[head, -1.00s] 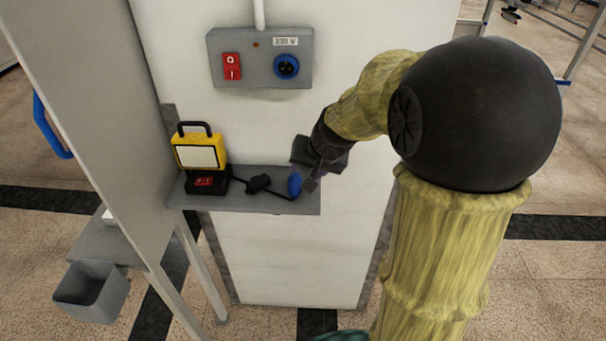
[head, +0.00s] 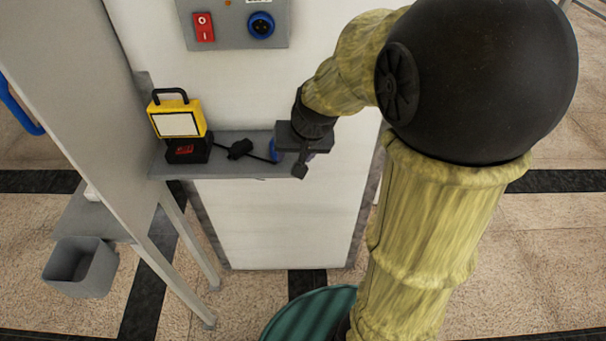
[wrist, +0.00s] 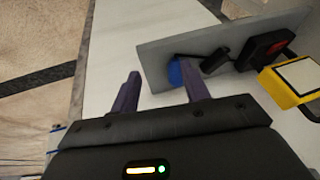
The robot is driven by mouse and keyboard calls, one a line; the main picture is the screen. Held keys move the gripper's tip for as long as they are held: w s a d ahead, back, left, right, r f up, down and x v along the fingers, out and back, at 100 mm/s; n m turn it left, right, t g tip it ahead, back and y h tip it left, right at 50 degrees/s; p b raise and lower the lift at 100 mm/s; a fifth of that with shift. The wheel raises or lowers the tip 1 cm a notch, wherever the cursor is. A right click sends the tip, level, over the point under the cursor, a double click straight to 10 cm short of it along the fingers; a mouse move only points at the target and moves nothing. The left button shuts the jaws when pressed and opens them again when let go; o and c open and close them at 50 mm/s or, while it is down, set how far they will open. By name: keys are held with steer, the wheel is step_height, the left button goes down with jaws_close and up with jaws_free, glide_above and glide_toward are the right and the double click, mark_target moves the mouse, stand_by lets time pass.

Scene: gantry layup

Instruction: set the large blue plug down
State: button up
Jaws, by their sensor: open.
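The large blue plug (head: 273,149) rests on the grey shelf (head: 222,168), toward its right end, with a black cable running left from it. My gripper (head: 302,167) is open and empty, just right of and in front of the plug, and partly hides it in the head view. In the wrist view the plug (wrist: 174,73) shows beyond the fingers, partly behind the right finger. The gripper's two fingers (wrist: 161,86) are spread with nothing between them, and I see no contact with the plug.
A yellow work lamp (head: 177,118) stands at the shelf's left end, and a black inline box (head: 240,149) lies on the cable. Above is a grey panel with a red switch (head: 203,26) and a blue socket (head: 261,25). A grey bin (head: 80,267) is at lower left.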

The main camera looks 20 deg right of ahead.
steer(key=s+f+n+g+h, duration=0.1)
steer(key=s+f+n+g, duration=0.1)
steer(key=s+f, duration=0.4)
steer(key=s, duration=0.4)
steer(key=shift+s+a+n, duration=0.15)
steer(key=shift+a+n, duration=0.25)
steer(key=shift+r, duration=0.1)
steer(key=shift+r+p, duration=0.5)
steer(key=shift+p, duration=0.1)
